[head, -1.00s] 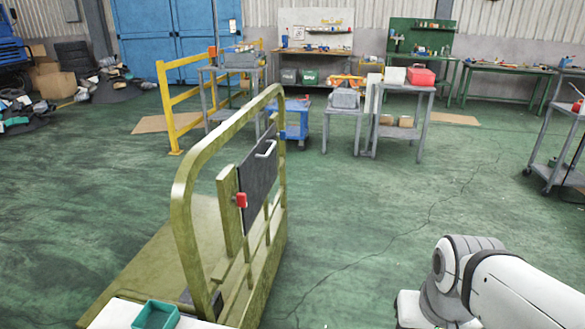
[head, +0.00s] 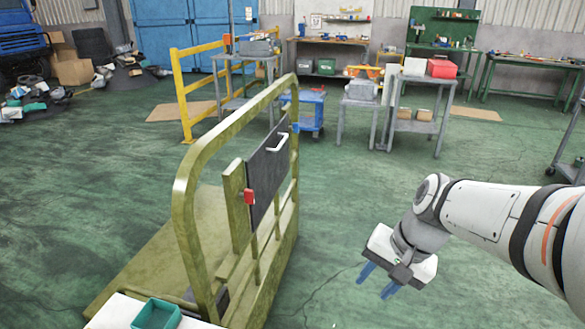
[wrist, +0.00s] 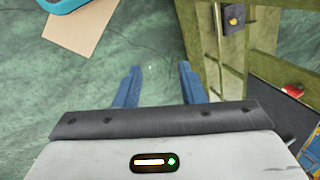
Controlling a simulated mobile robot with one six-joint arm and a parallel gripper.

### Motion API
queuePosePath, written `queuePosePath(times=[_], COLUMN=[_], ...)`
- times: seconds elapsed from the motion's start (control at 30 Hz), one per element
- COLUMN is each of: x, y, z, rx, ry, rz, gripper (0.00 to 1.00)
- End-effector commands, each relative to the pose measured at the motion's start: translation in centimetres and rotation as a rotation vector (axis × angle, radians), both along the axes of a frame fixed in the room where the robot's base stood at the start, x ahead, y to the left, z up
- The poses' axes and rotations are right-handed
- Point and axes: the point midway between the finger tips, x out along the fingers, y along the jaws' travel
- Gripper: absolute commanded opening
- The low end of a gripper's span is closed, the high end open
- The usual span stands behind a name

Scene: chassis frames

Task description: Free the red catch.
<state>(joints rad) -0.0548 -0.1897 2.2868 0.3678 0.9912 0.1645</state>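The red catch (head: 249,195) is a small red block at the lower left edge of a dark panel (head: 267,175) with a white handle. The panel is mounted on the olive-yellow rail frame of a platform cart (head: 186,210). In the wrist view the red catch (wrist: 292,91) shows at the right, beside the frame. My gripper (head: 378,281) is to the right of the cart, pointing down over open floor, apart from the catch. Its blue fingers (wrist: 160,90) are spread with only green floor between them, so it is open and empty.
A teal bin (head: 157,314) sits at the bottom left in front of the cart. A yellow barrier (head: 184,95), a blue trolley (head: 307,110) and grey tables (head: 412,125) stand further back. The floor right of the cart is clear.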

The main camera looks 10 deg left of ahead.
Motion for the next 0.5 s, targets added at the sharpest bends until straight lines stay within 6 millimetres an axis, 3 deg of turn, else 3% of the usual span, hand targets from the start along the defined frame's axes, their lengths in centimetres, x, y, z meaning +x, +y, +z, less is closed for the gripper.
queuePosePath(times=[0.03,0.2,0.5], x=[2.1,8.5,20.4], y=[2.0,8.9,20.1], z=[-0.5,-0.6,-2.4], rx=[0.079,0.347,0.787], ry=[0.059,0.260,0.680], rz=[-0.061,-0.271,-0.592], gripper=[0.36,0.36,0.36])
